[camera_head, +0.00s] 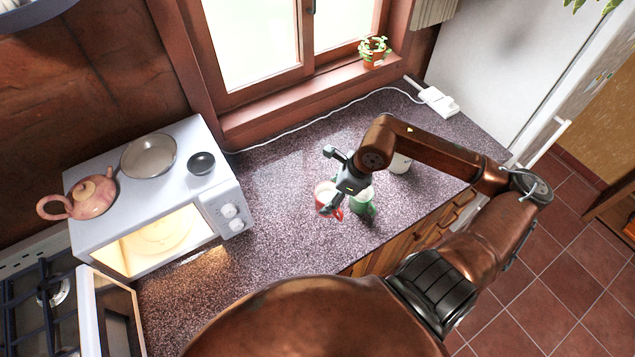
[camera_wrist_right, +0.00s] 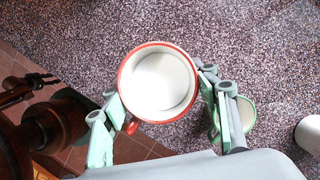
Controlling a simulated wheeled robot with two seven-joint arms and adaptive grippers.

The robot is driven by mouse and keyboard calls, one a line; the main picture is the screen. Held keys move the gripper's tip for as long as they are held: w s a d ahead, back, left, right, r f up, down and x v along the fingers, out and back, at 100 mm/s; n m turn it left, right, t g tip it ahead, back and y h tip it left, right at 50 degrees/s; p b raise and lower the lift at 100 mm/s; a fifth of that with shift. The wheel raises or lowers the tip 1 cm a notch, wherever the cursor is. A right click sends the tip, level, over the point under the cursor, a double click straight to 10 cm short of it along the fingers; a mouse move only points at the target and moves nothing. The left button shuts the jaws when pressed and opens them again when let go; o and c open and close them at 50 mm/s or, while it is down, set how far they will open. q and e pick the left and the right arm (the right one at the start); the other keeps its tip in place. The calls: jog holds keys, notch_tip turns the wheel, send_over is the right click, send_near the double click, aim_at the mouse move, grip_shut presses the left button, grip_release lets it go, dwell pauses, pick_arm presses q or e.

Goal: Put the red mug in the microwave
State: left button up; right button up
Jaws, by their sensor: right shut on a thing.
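The red mug (camera_head: 325,194) is at my right gripper (camera_head: 343,185) over the speckled counter, beside a green mug (camera_head: 363,202). In the right wrist view the red mug (camera_wrist_right: 160,84) shows its white inside and red rim between the two fingers of my right gripper (camera_wrist_right: 160,100), which is shut on it. Whether its base touches the counter I cannot tell. The white microwave (camera_head: 228,205) stands at the left, its door (camera_head: 112,315) swung open and its inside lit. My left gripper is not in view.
The green mug (camera_wrist_right: 243,115) is close to the right finger. A white mug (camera_head: 400,163) stands partly behind my arm. A teapot (camera_head: 90,196), pan (camera_head: 148,156) and small dark bowl (camera_head: 201,163) sit on the microwave. The counter (camera_head: 275,215) between mug and microwave is clear.

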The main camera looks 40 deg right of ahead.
jog(key=w+d+f+p, duration=0.1)
jog(key=w+d+f, duration=0.1)
jog(key=w+f, duration=0.1)
jog(key=w+d+f+p, duration=0.1)
jog(key=w+d+f, duration=0.1)
jog(key=w+f, duration=0.1)
jog(key=w+d+f, duration=0.3)
jog(key=w, duration=0.2)
jog(key=shift+w+f+p, duration=0.25)
jog(key=shift+f+p, duration=0.05)
jog(key=shift+p, duration=0.1)
notch_tip(320, 180, down, 2)
jog(key=shift+f+p, duration=0.1)
jog(key=shift+p, duration=0.45)
jog(key=shift+f, duration=0.4)
jog(key=shift+f, duration=0.1)
jog(key=o, duration=1.1)
jog(key=shift+s+f, duration=0.1)
jog(key=o, duration=0.4)
